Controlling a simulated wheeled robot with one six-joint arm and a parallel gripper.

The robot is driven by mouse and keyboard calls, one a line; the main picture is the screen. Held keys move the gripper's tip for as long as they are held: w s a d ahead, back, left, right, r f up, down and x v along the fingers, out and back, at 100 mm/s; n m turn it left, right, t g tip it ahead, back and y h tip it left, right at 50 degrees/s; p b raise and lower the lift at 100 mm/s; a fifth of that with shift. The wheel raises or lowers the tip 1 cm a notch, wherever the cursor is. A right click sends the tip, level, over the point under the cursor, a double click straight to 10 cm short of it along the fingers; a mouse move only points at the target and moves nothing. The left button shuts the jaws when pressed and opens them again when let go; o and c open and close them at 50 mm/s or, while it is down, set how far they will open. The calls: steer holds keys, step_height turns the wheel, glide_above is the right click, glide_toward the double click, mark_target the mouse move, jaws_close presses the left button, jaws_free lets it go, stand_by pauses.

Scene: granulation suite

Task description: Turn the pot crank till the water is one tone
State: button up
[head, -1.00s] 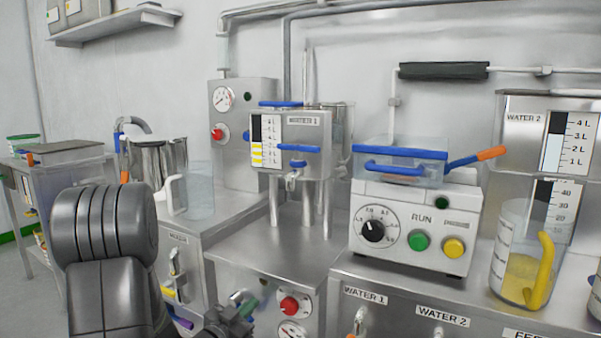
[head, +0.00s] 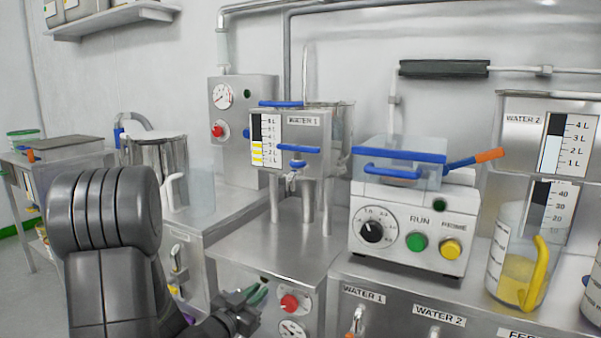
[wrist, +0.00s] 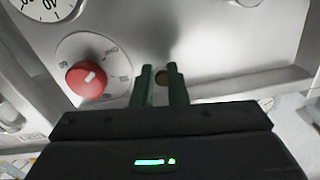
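My gripper (head: 257,295) hangs low in front of the middle cabinet, beside a red knob (head: 290,303). In the wrist view its two dark green fingers (wrist: 162,84) stand slightly apart with nothing between them; a small brown round spot shows beyond the gap. The red knob (wrist: 87,80) is left of the fingers, apart from them. A steel pot (head: 157,158) stands on the left bench. A blue lever with an orange grip (head: 490,155) sticks out beside a clear blue-rimmed box (head: 402,170). I cannot tell which part is the pot crank, and no water tone is readable.
The WATER 1 tank (head: 303,145) with blue handles stands on the middle cabinet. A white machine (head: 412,225) with green and yellow buttons and a yellow-handled jug (head: 520,270) stand right. A pressure dial (head: 292,330) sits under the red knob.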

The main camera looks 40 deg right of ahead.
steer(key=shift+o, duration=0.5)
steer(key=p+v, duration=0.2)
steer(key=v, duration=1.1)
steer(key=shift+s+a, duration=0.2)
steer(key=shift+a, duration=0.15)
steer(key=shift+f, duration=0.1)
steer(key=f+b+x, duration=0.1)
steer(key=b+x, duration=0.2)
steer(key=x, duration=1.1)
steer(key=shift+w+a, duration=0.2)
steer(key=shift+w, duration=0.15)
